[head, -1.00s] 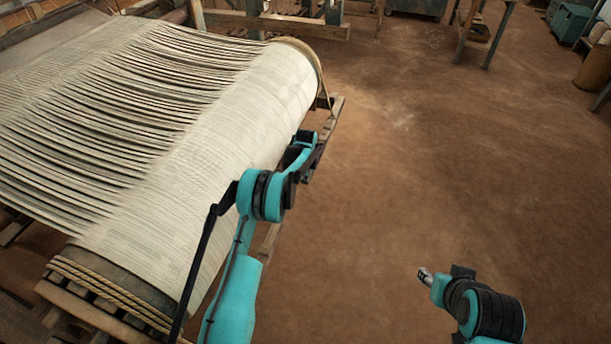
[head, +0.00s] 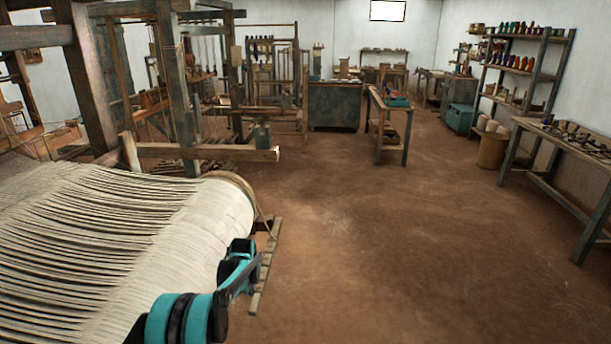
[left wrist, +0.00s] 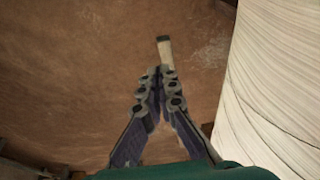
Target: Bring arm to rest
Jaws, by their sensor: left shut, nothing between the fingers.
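My left arm (head: 185,318) reaches in from the bottom of the head view, beside the right end of the loom's cloth roll (head: 225,225). Its gripper is small and partly hidden there. In the left wrist view my left gripper (left wrist: 155,77) is shut, its fingertips together with nothing between them. It hangs over the brown floor (left wrist: 80,70), with the pale roll (left wrist: 280,70) close on the right, apart from the fingers. My right arm and gripper are out of view.
A low wooden rail (head: 268,265) lies on the floor beside the roll, and a wood end (left wrist: 164,50) shows beyond the fingertips. Loom posts (head: 175,85) stand at the left. A workbench (head: 560,145) and shelves (head: 525,70) line the right. The middle floor is clear.

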